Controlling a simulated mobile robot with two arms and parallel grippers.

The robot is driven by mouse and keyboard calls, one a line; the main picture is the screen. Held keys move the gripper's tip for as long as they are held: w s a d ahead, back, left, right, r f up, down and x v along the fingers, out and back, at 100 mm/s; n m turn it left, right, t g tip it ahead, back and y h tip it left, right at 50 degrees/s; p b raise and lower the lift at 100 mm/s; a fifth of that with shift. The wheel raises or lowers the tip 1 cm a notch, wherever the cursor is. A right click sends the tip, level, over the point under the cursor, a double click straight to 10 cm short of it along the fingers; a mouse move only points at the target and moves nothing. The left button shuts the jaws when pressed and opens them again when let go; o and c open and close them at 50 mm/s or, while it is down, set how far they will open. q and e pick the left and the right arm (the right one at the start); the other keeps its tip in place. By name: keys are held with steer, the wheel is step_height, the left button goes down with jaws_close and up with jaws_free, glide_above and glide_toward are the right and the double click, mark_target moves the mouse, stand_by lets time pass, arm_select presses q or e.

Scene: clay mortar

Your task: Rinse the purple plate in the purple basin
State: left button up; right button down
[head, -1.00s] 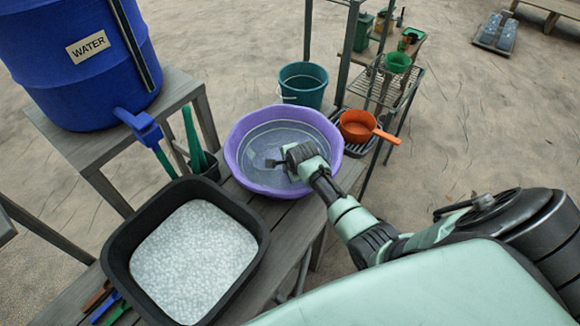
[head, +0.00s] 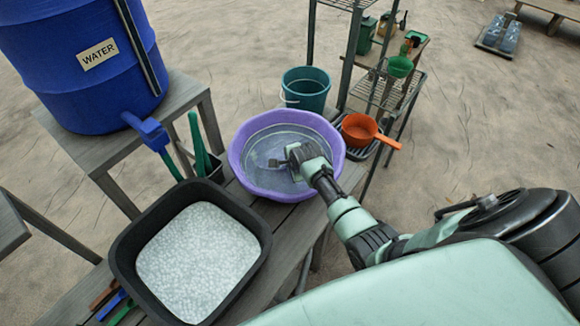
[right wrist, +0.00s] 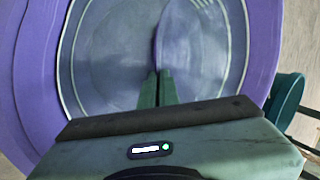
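The purple basin (head: 237,160) stands on the wooden bench and holds clear water. My right gripper (head: 280,164) reaches down inside it. In the right wrist view, the basin (right wrist: 30,90) surrounds the two green fingertips (right wrist: 157,88), which are close together. A thin purple edge, seemingly the purple plate (right wrist: 156,48), rises from between the fingertips. The plate looks held nearly edge-on in the water, though it blends with the basin's colour. In the head view I cannot make out the plate apart from the basin. My left gripper is not in view.
A black tub (head: 120,240) of white foamy water stands nearer on the bench. A blue water barrel (head: 75,80) with a tap is at upper left. A teal bucket (head: 305,92), an orange pan (head: 357,130) and a metal shelf (head: 385,95) stand beyond the basin.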

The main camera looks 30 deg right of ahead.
step_height(320, 180, up, 18)
steer(key=p, duration=0.1)
steer(key=shift+p, duration=0.4)
stand_by(0.7)
steer(key=shift+s+f, duration=0.1)
steer(key=shift+f, duration=0.1)
stand_by(0.8)
